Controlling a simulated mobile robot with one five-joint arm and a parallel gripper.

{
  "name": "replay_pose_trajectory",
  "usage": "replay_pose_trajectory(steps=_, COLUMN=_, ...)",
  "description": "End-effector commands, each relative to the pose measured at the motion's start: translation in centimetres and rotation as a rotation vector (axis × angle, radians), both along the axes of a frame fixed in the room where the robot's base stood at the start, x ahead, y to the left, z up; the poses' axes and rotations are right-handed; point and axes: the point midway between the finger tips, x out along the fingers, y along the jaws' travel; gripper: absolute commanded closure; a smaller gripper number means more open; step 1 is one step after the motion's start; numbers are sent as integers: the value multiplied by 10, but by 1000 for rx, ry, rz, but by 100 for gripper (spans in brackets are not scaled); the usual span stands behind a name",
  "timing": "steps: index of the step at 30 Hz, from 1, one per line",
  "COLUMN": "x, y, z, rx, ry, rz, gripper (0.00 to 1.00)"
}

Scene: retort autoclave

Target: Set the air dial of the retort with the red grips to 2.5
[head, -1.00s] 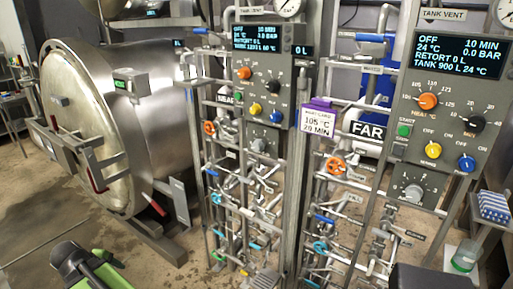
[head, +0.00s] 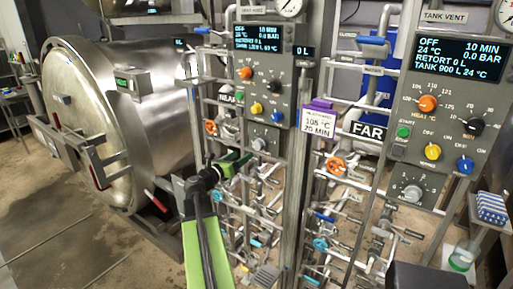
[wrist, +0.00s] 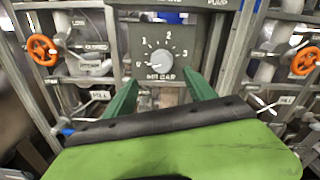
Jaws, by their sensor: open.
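The retort with the red grips (head: 97,177) is the big steel vessel (head: 150,80) at the left in the head view. On the control panel beside it, the grey air dial (head: 259,144) sits at the bottom. In the wrist view the air dial (wrist: 152,63) is a pale round knob on a grey plate, with a scale numbered 0 to 3. I cannot tell its exact setting. My gripper (wrist: 160,88) is open, its green fingers apart below and to either side of the dial, not visibly touching it. In the head view my gripper (head: 237,165) is below and left of the dial.
A second panel at the right has a similar grey dial (head: 412,192). Pipes and valves with orange handwheels (wrist: 42,49) flank the dial plate. A post with a purple-clipped card (head: 319,121) stands between the panels. Floor is open at lower left.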

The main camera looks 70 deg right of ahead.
Motion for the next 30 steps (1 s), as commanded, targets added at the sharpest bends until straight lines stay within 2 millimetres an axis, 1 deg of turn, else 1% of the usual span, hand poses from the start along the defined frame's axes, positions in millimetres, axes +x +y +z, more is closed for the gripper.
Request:
replay_pose_trajectory(steps=1, x=-3, y=-16, z=0, rx=0, ry=-1, rz=-3, gripper=36)
replay_pose_trajectory(steps=9, x=-19, y=-81, z=0, rx=0, ry=-2, rz=-2, gripper=36)
replay_pose_trajectory(steps=12, x=-25, y=-99, z=0, rx=0, ry=-2, rz=-3, gripper=36)
replay_pose_trajectory(steps=15, x=-28, y=-112, z=0, rx=0, ry=-2, rz=-1, gripper=36)
replay_pose_trajectory(steps=19, x=-31, y=-119, z=0, rx=0, ry=-3, rz=-2, gripper=36)
replay_pose_trajectory(steps=27, x=-32, y=-120, z=0, rx=0, ry=-3, rz=-1, gripper=36)
replay_pose_trajectory(steps=30, x=-32, y=-120, z=0, rx=0, ry=-3, rz=-2, gripper=49)
